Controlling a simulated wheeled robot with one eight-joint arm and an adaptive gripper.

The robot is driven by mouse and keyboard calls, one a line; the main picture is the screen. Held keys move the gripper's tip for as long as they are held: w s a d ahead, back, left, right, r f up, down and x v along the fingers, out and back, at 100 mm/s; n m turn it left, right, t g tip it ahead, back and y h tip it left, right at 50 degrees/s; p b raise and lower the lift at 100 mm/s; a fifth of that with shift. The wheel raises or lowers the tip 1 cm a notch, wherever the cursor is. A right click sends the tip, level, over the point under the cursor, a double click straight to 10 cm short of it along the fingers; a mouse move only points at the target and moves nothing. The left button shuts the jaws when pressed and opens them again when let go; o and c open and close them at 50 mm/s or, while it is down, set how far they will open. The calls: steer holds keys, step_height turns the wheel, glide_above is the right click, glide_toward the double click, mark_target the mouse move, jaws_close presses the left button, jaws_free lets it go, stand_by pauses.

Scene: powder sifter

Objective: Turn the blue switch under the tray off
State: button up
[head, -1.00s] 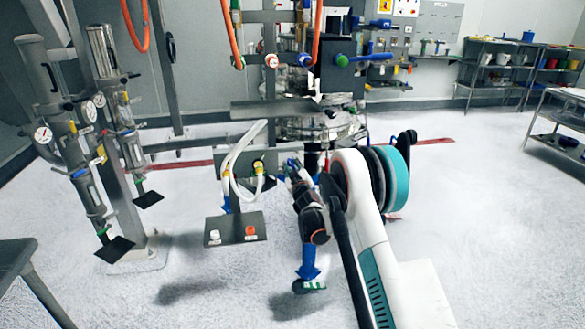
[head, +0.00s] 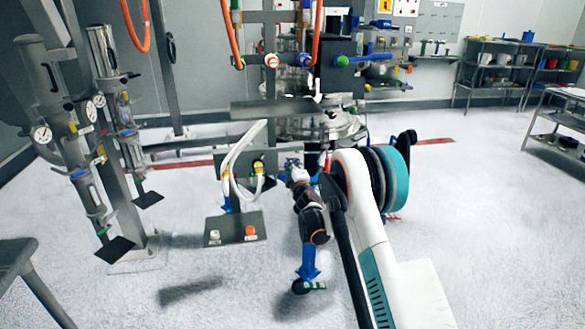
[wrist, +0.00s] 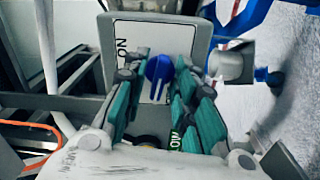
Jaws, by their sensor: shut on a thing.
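The blue switch (wrist: 159,70) shows in the wrist view as a round knob with a raised ridge. It sits in front of a pale plate (wrist: 130,42) with dark "ON" lettering, inside a grey frame. My gripper (wrist: 158,76) has its teal finger pads on the left and right of the knob and is shut on it. In the head view my gripper (head: 293,168) is at the front of the machine, below a wide grey tray-like plate (head: 285,108). The switch cannot be made out there, behind my wrist.
A small panel with a white and an orange button (head: 235,238) stands left of my arm. White hoses (head: 232,165) loop close to my gripper's left. Metal columns with gauges (head: 90,110) stand farther left. The floor to the right is open.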

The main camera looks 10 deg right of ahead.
steer(key=shift+f+n, duration=0.1)
steer(key=shift+n, duration=0.7)
steer(key=o, duration=0.7)
steer(key=shift+a, duration=0.1)
steer(key=shift+s, duration=0.1)
steer(key=s, duration=1.2)
